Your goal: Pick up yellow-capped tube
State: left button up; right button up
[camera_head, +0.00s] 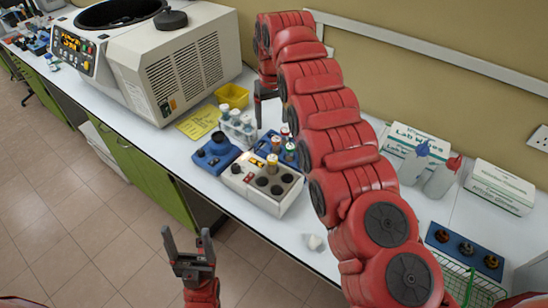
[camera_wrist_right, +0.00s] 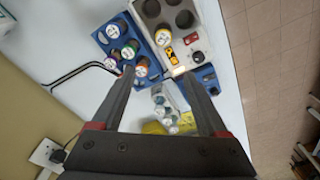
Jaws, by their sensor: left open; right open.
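A tube with a yellow-orange rim around its white-topped cap (camera_head: 272,160) stands upright in the grey block (camera_head: 250,186). In the right wrist view this tube (camera_wrist_right: 163,38) is beyond my fingertips, in the same block. My right gripper (camera_head: 265,92) is over the counter behind the racks. In the right wrist view its fingers (camera_wrist_right: 158,73) are spread, with nothing held between them. My left gripper (camera_head: 187,236) is open and empty, in front of the counter over the floor. A blue rack (camera_wrist_right: 104,39) beside the block holds several tubes with different coloured caps.
A white rack of tubes (camera_head: 236,128) and a yellow bin (camera_head: 232,95) stand near the blue device (camera_head: 213,156). The large centrifuge (camera_head: 185,65) is at the left. Bottles and boxes stand at the right. My right arm covers part of the counter.

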jog(key=s+r, duration=0.1)
jog(key=s, duration=0.1)
jog(key=b, duration=0.6)
send_over(273, 158)
jog(key=shift+g, duration=0.4)
notch_tip(273, 158, down, 7)
jog(key=shift+s+d+r, duration=0.1)
jog(key=shift+f+p, duration=0.25)
jog(key=shift+p, duration=0.35)
notch_tip(273, 158, down, 2)
jog(key=shift+s+p, duration=0.15)
jog(key=shift+p, duration=0.25)
notch_tip(273, 158, down, 2)
jog(key=shift+f+p, duration=0.1)
jog(key=shift+p, duration=0.25)
notch_tip(273, 158, down, 4)
jog(key=p, duration=0.3)
jog(key=shift+f, duration=0.15)
jog(key=shift+w+f, duration=0.25)
jog(key=shift+f, duration=0.2)
grip_shut()
